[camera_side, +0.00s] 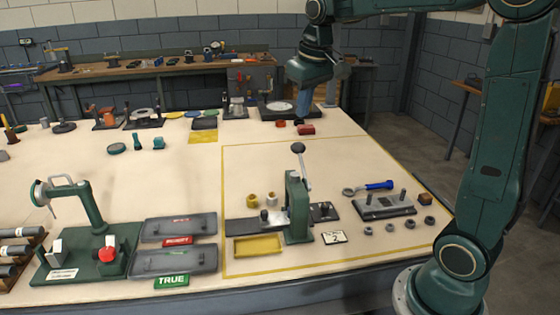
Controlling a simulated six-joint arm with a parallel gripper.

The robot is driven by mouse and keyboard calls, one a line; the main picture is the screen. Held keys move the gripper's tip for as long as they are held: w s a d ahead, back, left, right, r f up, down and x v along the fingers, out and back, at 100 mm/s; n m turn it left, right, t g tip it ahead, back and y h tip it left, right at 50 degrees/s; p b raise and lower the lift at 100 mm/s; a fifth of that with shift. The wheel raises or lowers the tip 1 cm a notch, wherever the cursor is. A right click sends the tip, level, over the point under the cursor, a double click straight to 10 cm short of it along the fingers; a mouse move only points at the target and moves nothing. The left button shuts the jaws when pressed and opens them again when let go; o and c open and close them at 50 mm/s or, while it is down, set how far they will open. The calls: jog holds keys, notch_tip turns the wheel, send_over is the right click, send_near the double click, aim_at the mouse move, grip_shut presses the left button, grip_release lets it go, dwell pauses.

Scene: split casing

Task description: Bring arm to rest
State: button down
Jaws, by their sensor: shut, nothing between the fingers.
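My gripper (342,69) is at the upper middle of the side view, at the end of my dark green arm. It is raised above the far right part of the cream table (330,150). It is shut and empty, and it touches nothing that I can see.
A green lever press (297,205) stands inside the yellow outline, with a grey plate with posts (384,206) to its right. Two grey trays (180,227) lie left of it. A red block (306,130) lies below my gripper.

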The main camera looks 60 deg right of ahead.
jog(key=s+a+f+t, duration=0.1)
jog(key=s+a, duration=0.2)
jog(key=s, duration=0.3)
jog(key=s+a+f+n+t, duration=0.1)
jog(key=s+a+f, duration=0.1)
jog(key=s+a, duration=0.2)
jog(key=s+a+f+t, duration=0.1)
jog(key=s+a, duration=0.2)
jog(key=s, duration=0.7)
jog(key=shift+a+f+n+y, duration=0.25)
jog(key=shift+a+n+y, duration=0.05)
